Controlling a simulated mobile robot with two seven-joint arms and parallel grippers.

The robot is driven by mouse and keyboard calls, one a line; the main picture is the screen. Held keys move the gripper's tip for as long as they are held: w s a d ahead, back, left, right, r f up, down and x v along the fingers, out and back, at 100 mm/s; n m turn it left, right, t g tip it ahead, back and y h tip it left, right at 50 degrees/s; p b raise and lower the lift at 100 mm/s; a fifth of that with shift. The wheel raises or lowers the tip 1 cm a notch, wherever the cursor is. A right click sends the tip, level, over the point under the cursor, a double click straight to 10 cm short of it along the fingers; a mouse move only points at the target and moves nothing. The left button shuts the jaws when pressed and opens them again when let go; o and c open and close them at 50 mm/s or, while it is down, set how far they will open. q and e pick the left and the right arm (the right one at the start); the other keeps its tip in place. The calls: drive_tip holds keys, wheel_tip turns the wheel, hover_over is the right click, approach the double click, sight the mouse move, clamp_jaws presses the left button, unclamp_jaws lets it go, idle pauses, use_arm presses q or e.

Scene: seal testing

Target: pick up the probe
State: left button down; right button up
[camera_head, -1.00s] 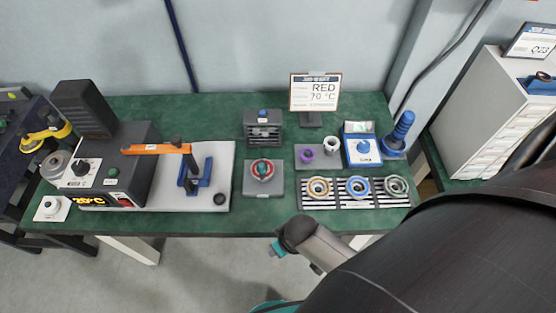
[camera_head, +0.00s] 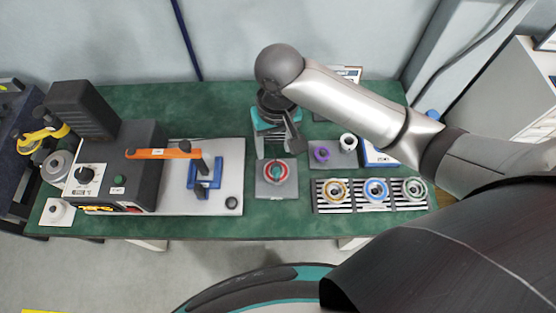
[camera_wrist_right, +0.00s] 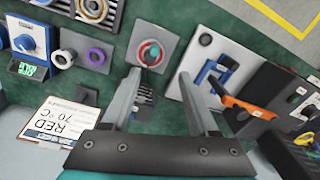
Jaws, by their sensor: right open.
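My right gripper (camera_head: 277,143) is open above the back middle of the green table. It covers most of the dark slotted block there, whose slotted part (camera_wrist_right: 146,94) shows between the open fingers (camera_wrist_right: 161,74) in the right wrist view. I cannot tell for sure which thing is the probe. Nothing is visibly held. My left gripper is not in view.
A grey plate with a red and teal ring (camera_head: 277,171) lies just in front of the gripper. Several ring seals sit on a striped rack (camera_head: 372,207). The heater box (camera_head: 118,182) and orange lever (camera_head: 160,153) stand left. The sign (camera_wrist_right: 62,121) is behind.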

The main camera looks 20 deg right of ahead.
drive_tip(key=b, duration=0.2)
approach(276, 170)
wheel_tip(276, 170, down, 5)
drive_tip(key=shift+d+f, duration=0.1)
drive_tip(key=shift+d, duration=0.05)
drive_tip(key=shift+w+a+f, duration=0.1)
drive_tip(key=shift+a+f, duration=0.05)
drive_tip(key=shift+f, duration=1.3)
drive_tip(key=shift+a+f, duration=0.1)
drive_tip(key=shift+f, duration=1.4)
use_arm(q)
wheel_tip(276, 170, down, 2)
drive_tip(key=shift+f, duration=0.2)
use_arm(e)
clamp_jaws()
